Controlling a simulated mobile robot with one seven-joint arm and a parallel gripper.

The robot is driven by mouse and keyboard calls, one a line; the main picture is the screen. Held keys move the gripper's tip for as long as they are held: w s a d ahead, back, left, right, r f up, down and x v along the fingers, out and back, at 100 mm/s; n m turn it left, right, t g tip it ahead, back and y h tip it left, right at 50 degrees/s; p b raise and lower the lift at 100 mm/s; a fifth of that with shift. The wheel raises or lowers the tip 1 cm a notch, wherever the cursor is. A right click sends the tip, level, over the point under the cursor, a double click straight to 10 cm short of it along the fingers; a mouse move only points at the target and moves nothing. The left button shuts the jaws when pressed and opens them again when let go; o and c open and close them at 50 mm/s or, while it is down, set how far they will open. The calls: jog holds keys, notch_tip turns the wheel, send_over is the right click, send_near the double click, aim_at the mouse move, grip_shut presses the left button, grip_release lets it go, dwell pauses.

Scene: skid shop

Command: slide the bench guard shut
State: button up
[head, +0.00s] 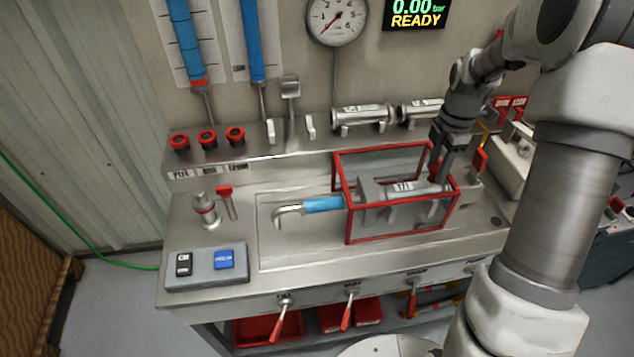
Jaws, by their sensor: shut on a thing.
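The bench guard (347,195) is a clear box with a red frame on the steel bench. It stands over a silver cylinder (405,189) on cradles. A bent metal rod or hose end with a blue sleeve (323,204) sticks out past the guard's left side. My gripper (437,176) points down at the guard's back right, by its upper red frame. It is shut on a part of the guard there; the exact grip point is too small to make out.
Left of the guard the bench top (262,240) is mostly clear. A valve with a red handle (226,196) and a button box (206,268) stand further left. A gauge (337,18) and a display (416,14) reading 0.00 bar READY are on the wall.

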jog(key=shift+d, duration=0.15)
jog(key=shift+w+d+p, duration=0.2)
jog(key=shift+d, duration=0.6)
jog(key=shift+w+d+p, duration=0.15)
jog(key=shift+d+p, duration=0.05)
jog(key=shift+d, duration=0.7)
jog(key=shift+w+d+p, duration=0.25)
jog(key=shift+d+p, duration=0.05)
jog(key=shift+d, duration=0.75)
jog(key=o, duration=1)
notch_tip(320, 180, up, 8)
jog(key=p, duration=0.5)
jog(key=shift+f, duration=0.25)
